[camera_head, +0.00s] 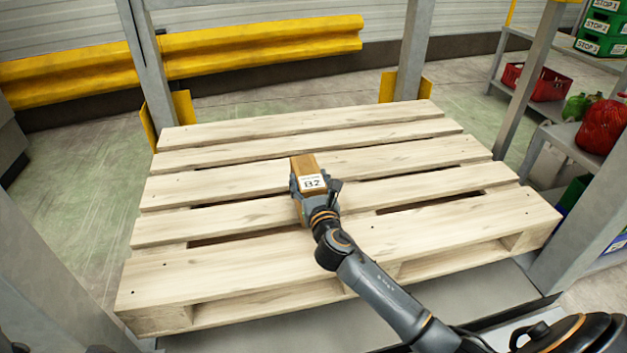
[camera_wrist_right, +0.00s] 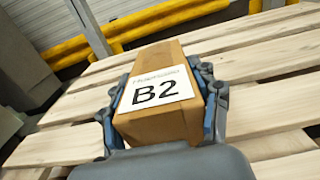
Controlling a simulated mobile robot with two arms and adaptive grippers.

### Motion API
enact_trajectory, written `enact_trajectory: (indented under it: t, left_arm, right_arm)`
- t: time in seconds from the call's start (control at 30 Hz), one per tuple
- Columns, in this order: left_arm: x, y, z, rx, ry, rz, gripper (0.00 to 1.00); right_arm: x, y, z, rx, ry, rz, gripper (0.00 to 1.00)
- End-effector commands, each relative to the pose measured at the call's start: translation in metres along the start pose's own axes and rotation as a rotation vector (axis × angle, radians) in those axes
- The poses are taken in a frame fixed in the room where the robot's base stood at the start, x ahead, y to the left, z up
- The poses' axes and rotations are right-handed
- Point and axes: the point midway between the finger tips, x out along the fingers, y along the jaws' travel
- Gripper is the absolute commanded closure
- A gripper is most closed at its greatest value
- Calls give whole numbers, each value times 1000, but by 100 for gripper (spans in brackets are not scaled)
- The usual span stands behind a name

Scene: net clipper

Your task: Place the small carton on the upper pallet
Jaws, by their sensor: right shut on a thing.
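The small carton (camera_head: 304,164) is brown with a white label reading B2. My right gripper (camera_head: 314,191) is shut on it, and the carton is over the middle of the wooden pallet (camera_head: 230,262). In the right wrist view the carton (camera_wrist_right: 170,122) sits between the two fingers of my right gripper (camera_wrist_right: 163,112), which press on its sides. I cannot tell whether the carton's underside touches the pallet slats or is just above them. The pallet also shows in the right wrist view (camera_wrist_right: 265,60). My left gripper is not in view.
Grey rack posts (camera_head: 412,50) with yellow guards stand behind the pallet. A yellow barrier (camera_head: 260,38) runs along the back wall. A shelf at the right holds a red crate (camera_head: 540,82) and green boxes (camera_head: 603,30). The pallet slats around the carton are bare.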

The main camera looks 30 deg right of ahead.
Motion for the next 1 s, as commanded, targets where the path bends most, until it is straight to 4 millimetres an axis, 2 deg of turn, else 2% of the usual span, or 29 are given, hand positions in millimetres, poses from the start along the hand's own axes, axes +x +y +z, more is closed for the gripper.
enact_trajectory:
  t: [0.03, 0.13, 0.37, 0.4, 0.5, 0.87, 1.0]
  left_arm:
    - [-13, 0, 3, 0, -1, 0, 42]
    - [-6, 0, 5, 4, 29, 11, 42]
    - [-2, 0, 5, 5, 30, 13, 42]
    - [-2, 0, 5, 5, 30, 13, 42]
    - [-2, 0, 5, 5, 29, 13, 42]
    - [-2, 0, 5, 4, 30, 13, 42]
    - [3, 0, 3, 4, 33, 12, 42]
  right_arm:
    - [0, -1, -11, 0, -6, -2, 100]
    - [0, -1, -18, 0, -8, 0, 100]
    - [0, -1, -17, -1, -6, 0, 100]
    - [0, -1, -22, -1, 3, -2, 32]
    - [0, -1, -22, -1, 3, -2, 12]
    - [-1, -1, -21, -2, 2, -1, 10]
    - [-14, -1, -21, -2, 5, -1, 10]
